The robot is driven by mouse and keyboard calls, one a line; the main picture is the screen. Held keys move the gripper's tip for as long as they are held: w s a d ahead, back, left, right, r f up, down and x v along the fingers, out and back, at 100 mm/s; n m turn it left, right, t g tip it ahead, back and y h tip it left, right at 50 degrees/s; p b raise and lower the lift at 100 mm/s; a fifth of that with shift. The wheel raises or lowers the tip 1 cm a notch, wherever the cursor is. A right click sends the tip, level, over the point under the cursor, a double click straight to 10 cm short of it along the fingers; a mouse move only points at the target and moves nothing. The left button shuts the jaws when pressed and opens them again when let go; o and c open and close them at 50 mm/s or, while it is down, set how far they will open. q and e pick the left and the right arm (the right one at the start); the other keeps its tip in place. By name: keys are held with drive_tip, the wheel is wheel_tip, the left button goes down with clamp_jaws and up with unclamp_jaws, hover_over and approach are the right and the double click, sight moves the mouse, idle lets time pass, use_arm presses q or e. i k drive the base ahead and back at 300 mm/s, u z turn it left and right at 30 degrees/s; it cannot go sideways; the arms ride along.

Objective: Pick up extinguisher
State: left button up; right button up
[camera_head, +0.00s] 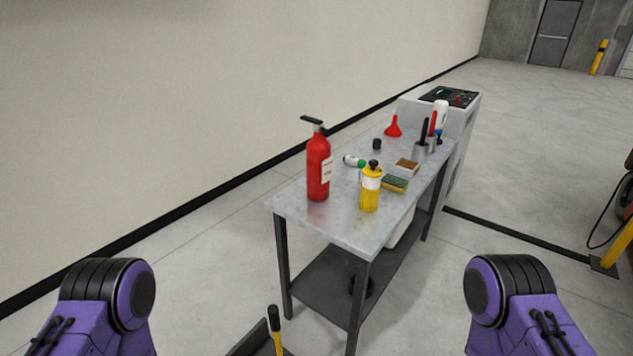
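A red fire extinguisher (318,170) with a black top handle and a pale label stands upright on the near left part of a grey metal table (340,223). A yellow bottle stands to its right, apart from it. Purple and black links of my two arms show at the bottom left and bottom right, well short of the table. Neither of my grippers is in view.
A yellow bottle (370,190), a green and yellow sponge (394,184), a white bottle lying down (354,161) and a red funnel (393,127) share the tabletop. A grey machine (463,125) stands behind the table. Open floor (500,290) lies to the right.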

sight(319, 164)
drive_tip(key=u, duration=0.25)
drive_tip(key=i, duration=0.8)
drive_tip(key=u, duration=0.95)
